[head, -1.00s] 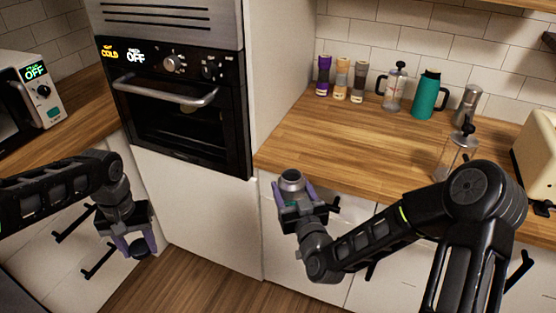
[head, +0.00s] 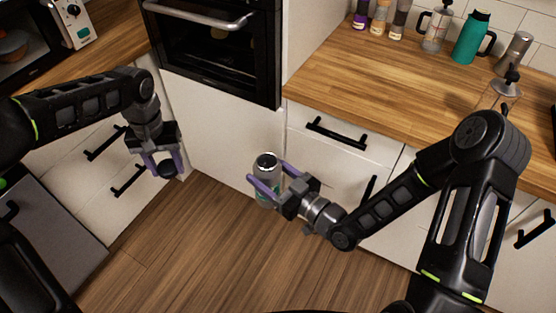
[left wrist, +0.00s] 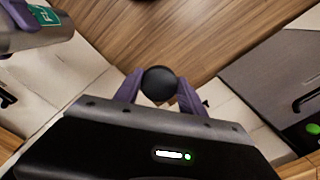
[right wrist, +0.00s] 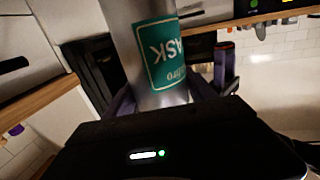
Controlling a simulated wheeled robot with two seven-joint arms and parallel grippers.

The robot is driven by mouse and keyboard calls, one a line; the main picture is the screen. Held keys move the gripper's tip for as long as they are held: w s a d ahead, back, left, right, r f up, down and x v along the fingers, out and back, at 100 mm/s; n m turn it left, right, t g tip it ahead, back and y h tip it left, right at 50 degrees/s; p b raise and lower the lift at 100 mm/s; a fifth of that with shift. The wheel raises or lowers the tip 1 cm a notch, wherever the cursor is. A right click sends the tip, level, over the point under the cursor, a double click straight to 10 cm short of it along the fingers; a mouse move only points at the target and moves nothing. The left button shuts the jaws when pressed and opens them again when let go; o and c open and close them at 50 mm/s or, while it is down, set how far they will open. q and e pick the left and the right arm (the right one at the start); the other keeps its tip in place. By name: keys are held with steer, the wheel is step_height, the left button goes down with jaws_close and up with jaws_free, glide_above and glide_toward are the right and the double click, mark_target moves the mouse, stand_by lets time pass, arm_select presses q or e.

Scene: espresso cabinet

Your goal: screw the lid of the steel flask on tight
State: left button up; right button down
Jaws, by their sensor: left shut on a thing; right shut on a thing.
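The steel flask (head: 266,165) is a grey cylinder with a green label, held upright in the air in front of the white cabinets. My right gripper (head: 268,185) is shut on its body. The flask fills the middle of the right wrist view (right wrist: 155,60), and part of it shows at the upper left of the left wrist view (left wrist: 35,25). The flask's top looks dark and open. My left gripper (head: 165,166) is shut on the round black lid (left wrist: 159,84), apart from the flask and to its left in the head view.
The wooden counter (head: 375,90) carries a teal jug (head: 472,38), a French press (head: 436,28) and several jars at the back. The black oven (head: 220,45) is behind the arms. The floor (head: 200,260) below is clear.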

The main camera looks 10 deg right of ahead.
arm_select(q)
steer(key=shift+d, duration=0.15)
steer(key=d+r+m, duration=0.1)
steer(key=d+r, duration=0.1)
steer(key=d, duration=0.6)
steer(key=d+r+m, duration=0.2)
steer(key=d+r, duration=0.1)
steer(key=d, duration=0.4)
glide_toward(267, 166)
steer(key=shift+w+a+f, duration=0.6)
steer(key=shift+a+f, duration=0.1)
steer(key=r+n, duration=0.1)
steer(key=s+d+r+n, duration=0.1)
steer(key=n, duration=0.1)
steer(key=shift+s+d+r, duration=0.15)
steer(key=shift+d+r, duration=0.05)
steer(key=shift+r, duration=0.2)
steer(key=shift+f, duration=0.1)
steer(key=shift+f, duration=1.9)
